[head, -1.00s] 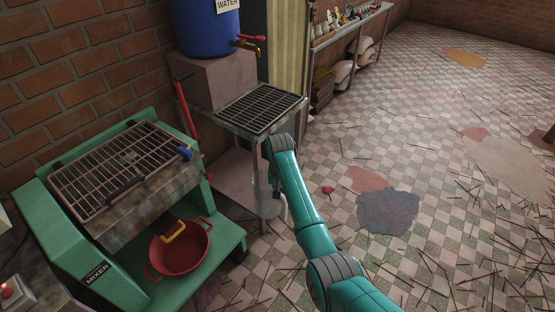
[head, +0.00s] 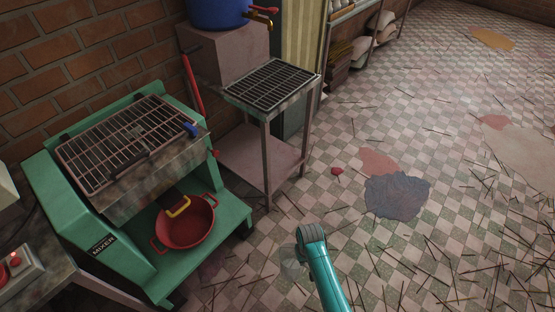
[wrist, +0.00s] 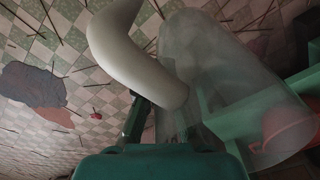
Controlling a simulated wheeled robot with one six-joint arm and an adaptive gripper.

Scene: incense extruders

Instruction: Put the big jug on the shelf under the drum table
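The big jug (wrist: 215,80) is a translucent, cloudy cylinder with a thick white curved handle (wrist: 130,50). My gripper (wrist: 160,118) is shut on the handle in the wrist view. In the head view only a faint part of the jug (head: 290,264) shows left of my arm's end, over the floor; my gripper is hidden there. The drum table (head: 285,84) has a blue drum (head: 222,12) on a block and a metal grille on top. Its low shelf (head: 255,158) is bare where it shows. The jug is apart from the table, in front of it.
The green mixer (head: 140,262) stands at the left, with a red basin (head: 187,226) on its lower ledge. In the wrist view, green parts and the red basin (wrist: 290,125) lie beside the jug. The floor right of the drum table is open, with scattered sticks and stains.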

